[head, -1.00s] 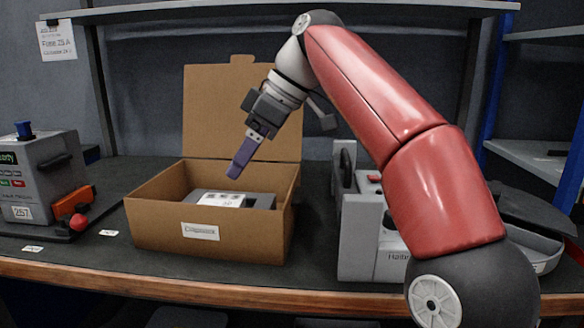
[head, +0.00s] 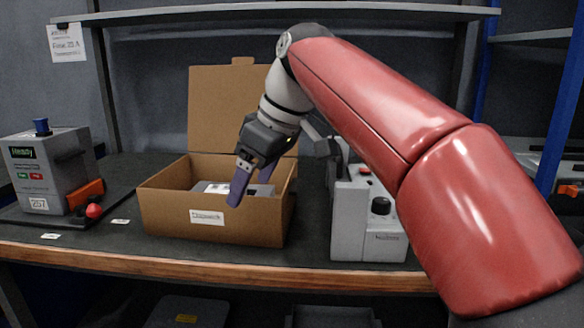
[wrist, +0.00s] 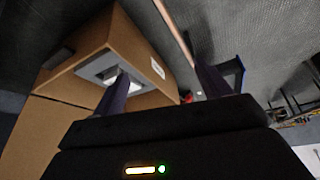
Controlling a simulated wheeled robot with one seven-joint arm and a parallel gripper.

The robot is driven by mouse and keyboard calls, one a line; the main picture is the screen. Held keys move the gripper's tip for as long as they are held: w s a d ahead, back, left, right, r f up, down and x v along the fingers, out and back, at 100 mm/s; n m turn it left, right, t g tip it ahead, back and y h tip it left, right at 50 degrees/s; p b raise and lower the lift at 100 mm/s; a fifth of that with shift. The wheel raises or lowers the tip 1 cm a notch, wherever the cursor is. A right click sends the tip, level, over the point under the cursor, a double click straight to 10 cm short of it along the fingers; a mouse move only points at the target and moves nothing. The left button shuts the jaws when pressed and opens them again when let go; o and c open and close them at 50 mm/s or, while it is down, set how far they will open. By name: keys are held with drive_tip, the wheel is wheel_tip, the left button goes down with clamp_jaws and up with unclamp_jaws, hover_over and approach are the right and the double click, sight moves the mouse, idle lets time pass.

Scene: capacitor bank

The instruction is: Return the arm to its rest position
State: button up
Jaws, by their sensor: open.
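My gripper (head: 251,182) is open and empty, with purple fingers pointing down. In the head view it appears in front of the open cardboard box (head: 165,211), overlapping its right part. My red arm reaches across from the lower right. In the wrist view the fingers of my gripper (wrist: 165,88) are spread apart, and the cardboard box (wrist: 78,75) is beyond them. A grey device (head: 212,187) with a white label lies inside the box; it also shows in the wrist view (wrist: 103,68). Part of the device is hidden by the box wall and my gripper.
A grey control unit (head: 40,170) with a screen and red knob stands at the left of the bench (head: 110,249). A light grey device (head: 362,225) with a black knob stands right of the box, partly behind my arm. A shelf (head: 290,14) spans above.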

drive_tip(key=s+d+f+m+t+h+p, duration=0.2)
drive_tip(key=s+d+f+m+t+h, duration=0.1)
drive_tip(key=s+d+f+m, duration=1)
drive_tip(key=s+d+f+h, duration=0.1)
drive_tip(key=s+d+f, duration=0.3)
drive_tip(key=d+f, duration=0.4)
drive_tip(key=shift+s+d+t+h+p, duration=0.2)
drive_tip(key=shift+s+t+h+p, duration=0.1)
drive_tip(key=shift+p, duration=0.05)
drive_tip(key=shift+f, duration=0.2)
drive_tip(key=shift+c, duration=0.5)
